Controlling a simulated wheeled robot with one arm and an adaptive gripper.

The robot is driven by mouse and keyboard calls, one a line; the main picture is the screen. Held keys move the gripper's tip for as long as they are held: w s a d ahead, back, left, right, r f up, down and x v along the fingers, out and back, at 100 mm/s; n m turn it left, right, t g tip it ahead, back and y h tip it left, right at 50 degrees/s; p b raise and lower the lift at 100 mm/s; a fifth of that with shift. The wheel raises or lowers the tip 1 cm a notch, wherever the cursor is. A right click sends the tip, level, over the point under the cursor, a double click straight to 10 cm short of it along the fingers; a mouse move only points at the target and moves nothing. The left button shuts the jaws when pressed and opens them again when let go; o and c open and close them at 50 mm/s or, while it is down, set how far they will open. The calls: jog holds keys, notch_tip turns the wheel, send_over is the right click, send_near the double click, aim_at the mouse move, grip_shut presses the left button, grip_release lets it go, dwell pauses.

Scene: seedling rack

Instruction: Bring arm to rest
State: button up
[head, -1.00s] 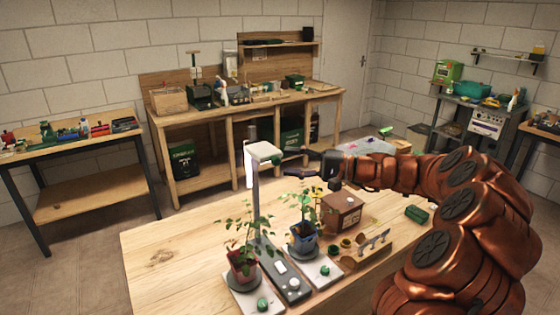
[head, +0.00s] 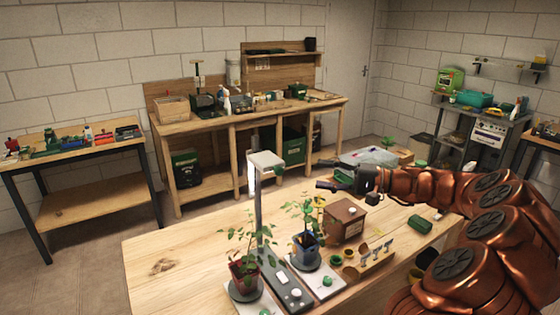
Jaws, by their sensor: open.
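My gripper (head: 326,179) is open and empty, held in the air above the near wooden table, behind and above the brown box. My copper-coloured arm reaches in from the right. A seedling in a dark red pot (head: 246,278) stands on a round pad at the table's front. A second seedling in a blue pot (head: 305,252) stands on another pad to its right. Between them rises a lamp post (head: 258,200) with a white head (head: 265,160). The gripper is to the right of the lamp head and apart from it.
A brown wooden box (head: 346,220) stands below my gripper, with a small rack of tools (head: 376,257) in front. A green block (head: 419,224) lies right of it, under my arm. The table's left part (head: 180,250) is clear. Workbenches (head: 250,115) line the back wall.

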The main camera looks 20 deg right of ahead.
jog(key=s+a+f+n+g+h, duration=0.15)
jog(key=s+a+g, duration=0.25)
jog(key=a, duration=0.7)
jog(key=s+a+f+n+g, duration=0.1)
jog(key=s+a+n+g, duration=0.25)
jog(key=a, duration=0.65)
jog(key=s+a+f+n+g+h, duration=0.1)
jog(key=s+a+f+g+h, duration=0.15)
jog(key=s, duration=0.35)
jog(key=s+a+f+g+h, duration=0.2)
jog(key=s+a, duration=0.2)
jog(key=s, duration=0.2)
jog(key=s+d+f+h, duration=0.4)
jog(key=s, duration=0.4)
jog(key=s+d+f+n+h, duration=0.1)
jog(key=s+d+f+h, duration=0.3)
jog(key=s, duration=0.4)
jog(key=shift+h, duration=0.3)
